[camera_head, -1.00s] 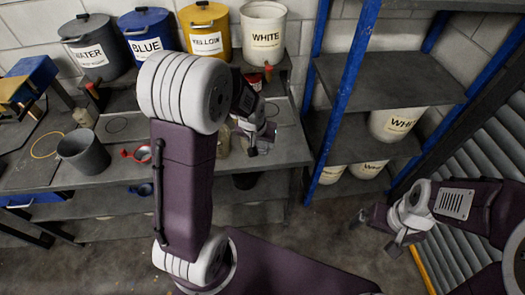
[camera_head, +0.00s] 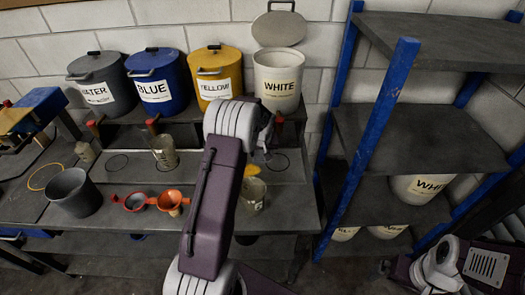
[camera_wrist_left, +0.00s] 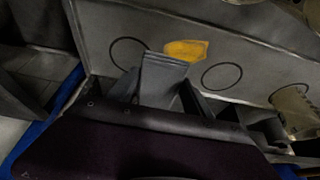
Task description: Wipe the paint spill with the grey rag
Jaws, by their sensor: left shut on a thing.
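The grey rag (camera_wrist_left: 162,75) shows in the left wrist view, pinched between the fingers of my left gripper (camera_wrist_left: 160,92). The yellow paint spill (camera_wrist_left: 186,50) lies on the grey bench top, just beyond the rag and between two drawn rings. The rag appears near the spill; I cannot tell whether it touches the surface. In the head view, part of the spill (camera_head: 251,170) shows beside my left arm, which hides much of the left gripper (camera_head: 266,152) and the rag. My right gripper (camera_head: 386,267) is barely in view at the lower right.
Water, blue, yellow and white buckets (camera_head: 277,85) stand at the back; the white one's lid (camera_head: 278,29) is raised. A clear cup (camera_head: 253,195) stands close to the spill. A grey pot (camera_head: 74,192) and funnels (camera_head: 172,201) are left. Blue-posted shelves (camera_head: 365,150) stand right.

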